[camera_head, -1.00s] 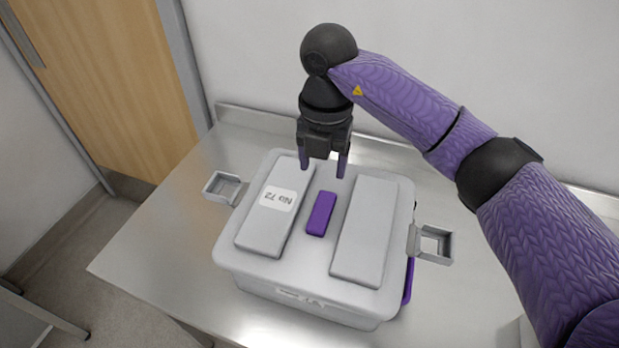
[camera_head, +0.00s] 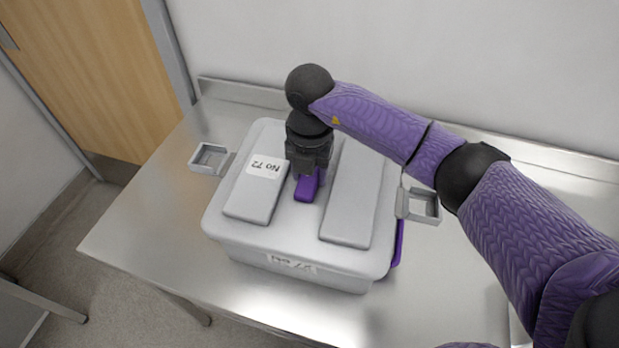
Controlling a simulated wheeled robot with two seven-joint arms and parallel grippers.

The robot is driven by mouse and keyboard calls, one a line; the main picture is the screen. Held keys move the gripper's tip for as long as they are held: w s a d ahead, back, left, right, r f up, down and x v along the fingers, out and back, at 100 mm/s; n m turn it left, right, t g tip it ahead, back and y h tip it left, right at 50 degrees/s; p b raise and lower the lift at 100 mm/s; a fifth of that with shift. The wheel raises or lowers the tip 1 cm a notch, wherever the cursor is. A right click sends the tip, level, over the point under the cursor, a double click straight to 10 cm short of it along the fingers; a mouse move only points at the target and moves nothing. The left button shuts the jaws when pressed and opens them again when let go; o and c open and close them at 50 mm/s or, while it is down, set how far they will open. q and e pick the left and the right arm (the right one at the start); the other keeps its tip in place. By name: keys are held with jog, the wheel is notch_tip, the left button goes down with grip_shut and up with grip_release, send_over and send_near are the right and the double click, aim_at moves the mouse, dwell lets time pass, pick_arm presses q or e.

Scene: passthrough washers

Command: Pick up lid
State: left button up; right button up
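A grey lid (camera_head: 344,226) with two raised panels sits on a grey box (camera_head: 300,270) on a metal table. The left panel carries a "No 72" label (camera_head: 264,167). A purple handle (camera_head: 306,187) stands in the groove between the panels. My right gripper (camera_head: 308,176) points down at the handle, with its fingers low around the handle's far part. The gripper's body hides that part, so I cannot tell whether the fingers touch or grip it. My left gripper is out of view.
The metal table (camera_head: 150,225) is bare to the left of the box. Square grey side brackets stick out at the left (camera_head: 208,158) and right (camera_head: 420,205) of the box. A purple part (camera_head: 398,243) shows at the box's right side. A wall stands close behind.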

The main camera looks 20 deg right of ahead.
grip_shut()
dwell(0.5)
jog(key=shift+r, duration=0.1)
dwell(0.5)
